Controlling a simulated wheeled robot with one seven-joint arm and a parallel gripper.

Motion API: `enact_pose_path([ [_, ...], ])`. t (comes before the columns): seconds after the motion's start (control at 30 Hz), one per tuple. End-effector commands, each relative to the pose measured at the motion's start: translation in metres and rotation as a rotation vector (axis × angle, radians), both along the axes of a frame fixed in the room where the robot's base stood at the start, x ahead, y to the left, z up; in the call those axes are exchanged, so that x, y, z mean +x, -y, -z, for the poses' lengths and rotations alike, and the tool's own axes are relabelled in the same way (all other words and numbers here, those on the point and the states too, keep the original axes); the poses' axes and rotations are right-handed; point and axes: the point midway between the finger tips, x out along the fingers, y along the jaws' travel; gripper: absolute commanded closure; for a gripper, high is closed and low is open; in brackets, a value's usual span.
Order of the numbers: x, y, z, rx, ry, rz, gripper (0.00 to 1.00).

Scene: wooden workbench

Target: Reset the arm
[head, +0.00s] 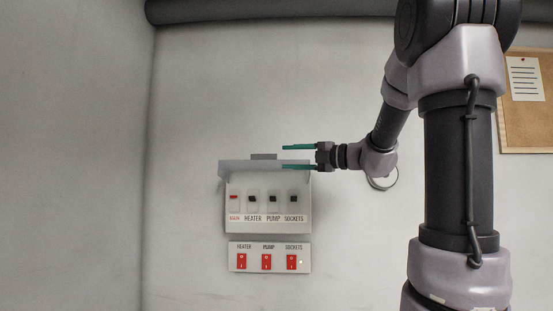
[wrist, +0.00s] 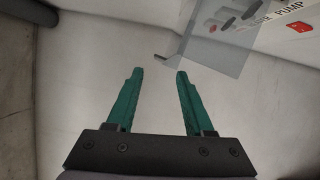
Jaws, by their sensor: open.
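My gripper (head: 284,157) is in front of the wall at the upper right edge of a fuse box, its green fingers pointing left. In the wrist view, its two green fingers (wrist: 158,74) are apart with nothing between them. The fuse box (head: 233,224) is white, with breakers labelled MAIN, HEATER, PUMP and SOCKETS. The MAIN toggle (head: 234,197) is red and the other toggles are black. Its clear cover (head: 232,168) is raised; it also shows in the wrist view (wrist: 215,52). I cannot tell whether a finger touches the cover.
Below the box is a switch panel (head: 270,246) with red HEATER, PUMP and SOCKETS switches and a small light near SOCKETS. A cork board (head: 525,125) with a paper hangs at the right. A dark pipe (head: 270,10) runs along the top. The wall to the left is bare.

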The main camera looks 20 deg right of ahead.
Motion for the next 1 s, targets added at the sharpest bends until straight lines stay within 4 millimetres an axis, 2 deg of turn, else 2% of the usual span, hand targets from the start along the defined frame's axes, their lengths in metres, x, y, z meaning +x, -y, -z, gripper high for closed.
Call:
enact_pose_path([
  [0.2, -0.011, 0.012, 0.001, -0.001, 0.001, 0.0, 0.47],
  [0.73, -0.013, 0.01, 0.003, -0.024, 0.012, -0.005, 0.47],
  [0.87, -0.031, -0.009, 0.019, -0.225, 0.111, -0.046, 0.47],
  [1.0, -0.072, -0.041, 0.062, -0.687, 0.381, -0.187, 0.47],
])
